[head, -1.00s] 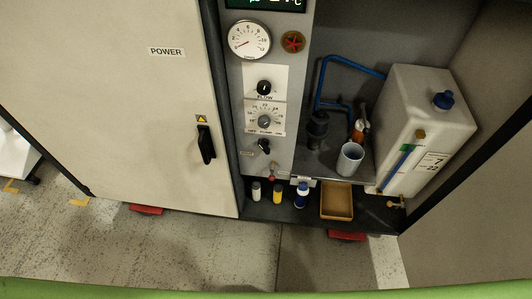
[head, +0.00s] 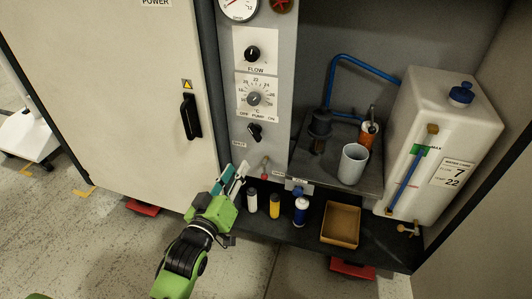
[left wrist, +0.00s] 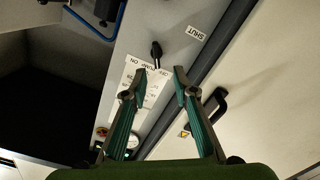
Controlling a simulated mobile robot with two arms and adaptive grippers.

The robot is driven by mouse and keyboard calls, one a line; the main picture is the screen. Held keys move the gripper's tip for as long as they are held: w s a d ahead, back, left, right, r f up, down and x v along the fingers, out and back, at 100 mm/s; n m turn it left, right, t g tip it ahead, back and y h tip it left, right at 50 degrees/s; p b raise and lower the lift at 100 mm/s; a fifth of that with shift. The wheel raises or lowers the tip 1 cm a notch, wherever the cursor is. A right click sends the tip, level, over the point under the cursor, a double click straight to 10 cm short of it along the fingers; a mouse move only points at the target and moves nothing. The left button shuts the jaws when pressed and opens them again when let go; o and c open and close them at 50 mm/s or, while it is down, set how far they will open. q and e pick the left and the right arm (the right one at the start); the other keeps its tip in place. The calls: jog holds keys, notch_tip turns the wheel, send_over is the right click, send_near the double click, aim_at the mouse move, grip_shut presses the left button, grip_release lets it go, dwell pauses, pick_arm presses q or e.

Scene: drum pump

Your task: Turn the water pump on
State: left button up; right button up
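The pump switch (head: 255,132) is a small black lever knob low on the grey control panel, under the "OFF PUMP ON" label (head: 271,115). It also shows in the left wrist view (left wrist: 156,50), ahead of the fingers. I cannot tell its exact setting. My left gripper (head: 231,174) is open and empty, below and left of the switch, not touching it. In the left wrist view its two fingertips (left wrist: 160,73) stand apart, with the printed plate (left wrist: 150,88) showing between them. My right gripper is not in view.
The flow knob (head: 252,53) and temperature dial (head: 253,98) sit above the switch. A small red-tipped toggle (head: 265,161) is below it. Bottles (head: 275,205) and a tan tray (head: 341,224) stand on the low shelf. A cabinet door handle (head: 191,116) is left; a white tank (head: 444,143) is right.

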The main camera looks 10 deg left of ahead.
pick_arm(q)
jog(key=r, duration=0.1)
jog(key=b, duration=0.1)
send_near(254, 135)
jog(key=w, duration=0.5)
jog(key=w+b, duration=0.1)
jog(key=w, duration=0.3)
jog(key=shift+w+d+f, duration=0.15)
jog(key=shift+d+f, duration=0.05)
jog(key=shift+d, duration=0.05)
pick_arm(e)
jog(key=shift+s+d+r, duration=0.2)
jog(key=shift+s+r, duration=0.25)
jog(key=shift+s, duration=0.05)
pick_arm(q)
jog(key=shift+c, duration=0.2)
grip_shut()
